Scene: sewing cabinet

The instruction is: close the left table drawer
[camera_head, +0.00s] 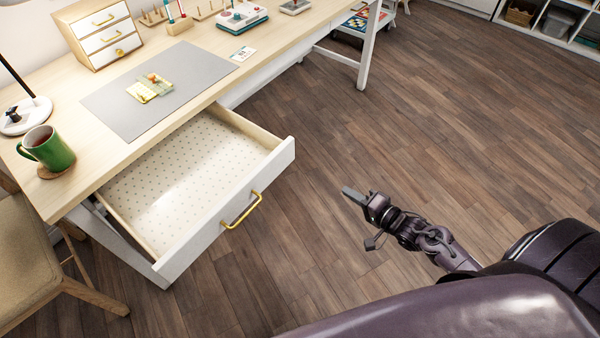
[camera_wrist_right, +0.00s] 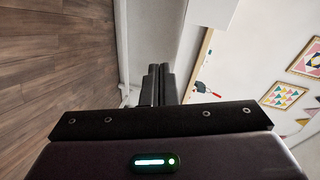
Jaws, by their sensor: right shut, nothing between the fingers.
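The left table drawer (camera_head: 185,178) is pulled out from under the table (camera_head: 180,70). It has a white front (camera_head: 215,222), a yellow handle (camera_head: 241,210) and a dotted lining, and looks empty. My right gripper (camera_head: 346,192) is in the head view, to the right of the drawer front and apart from it, over the floor. It is shut and holds nothing. In the right wrist view its fingers (camera_wrist_right: 158,84) are together, with white furniture and a wall beyond. My left gripper is not in view.
A green mug (camera_head: 48,150) stands at the table's left end, near a lamp base (camera_head: 24,115). A small drawer box (camera_head: 98,32) stands at the back. A chair (camera_head: 35,255) is at the left. The wooden floor (camera_head: 440,110) right of the drawer is clear.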

